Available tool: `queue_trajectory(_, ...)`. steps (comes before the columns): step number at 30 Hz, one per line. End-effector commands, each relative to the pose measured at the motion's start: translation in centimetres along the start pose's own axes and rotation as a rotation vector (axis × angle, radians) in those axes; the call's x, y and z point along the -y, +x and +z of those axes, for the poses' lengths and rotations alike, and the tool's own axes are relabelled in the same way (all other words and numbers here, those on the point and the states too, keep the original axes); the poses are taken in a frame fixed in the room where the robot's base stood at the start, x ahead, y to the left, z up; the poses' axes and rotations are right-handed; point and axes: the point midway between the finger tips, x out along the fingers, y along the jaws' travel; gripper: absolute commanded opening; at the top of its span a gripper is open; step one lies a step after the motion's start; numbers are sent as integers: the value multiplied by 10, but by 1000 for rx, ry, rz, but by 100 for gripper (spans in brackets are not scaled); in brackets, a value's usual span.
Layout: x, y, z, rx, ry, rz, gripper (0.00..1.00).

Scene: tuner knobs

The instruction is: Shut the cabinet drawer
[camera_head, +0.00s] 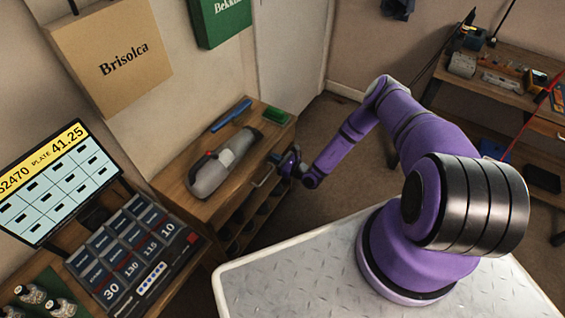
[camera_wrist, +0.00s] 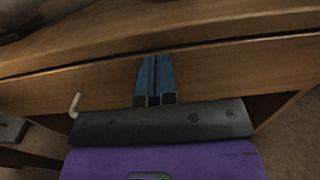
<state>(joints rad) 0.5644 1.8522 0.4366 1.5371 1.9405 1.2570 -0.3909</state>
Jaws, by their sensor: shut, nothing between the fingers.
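The wooden cabinet (camera_head: 178,168) stands against the wall left of my arm. Its drawer front (camera_head: 240,203) faces me, with a light metal handle (camera_head: 264,177). In the wrist view the drawer front (camera_wrist: 100,83) spans the picture under the cabinet top (camera_wrist: 215,35), with a thin dark line between them. The handle (camera_wrist: 75,104) is left of my fingers. My gripper (camera_head: 275,158) is at the far half of the drawer front. Its blue fingers (camera_wrist: 155,62) are shut and empty, at the drawer front; contact is unclear. Whether the drawer is fully flush is unclear.
A grey handheld vacuum (camera_head: 222,164), a blue item (camera_head: 230,115) and a green item (camera_head: 274,115) lie on the cabinet top. A cash register (camera_head: 130,250) is at the lower left. My metal-topped base is below. A cluttered desk (camera_head: 495,85) stands at the right.

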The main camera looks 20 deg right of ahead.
Motion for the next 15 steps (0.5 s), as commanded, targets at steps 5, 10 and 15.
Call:
queue_trajectory(5, -1, 6, 0, 0, 0, 1, 0)
queue_trajectory(10, 0, 6, 0, 0, 1, 1, 0)
queue_trajectory(15, 0, 9, 0, 0, 0, 1, 0)
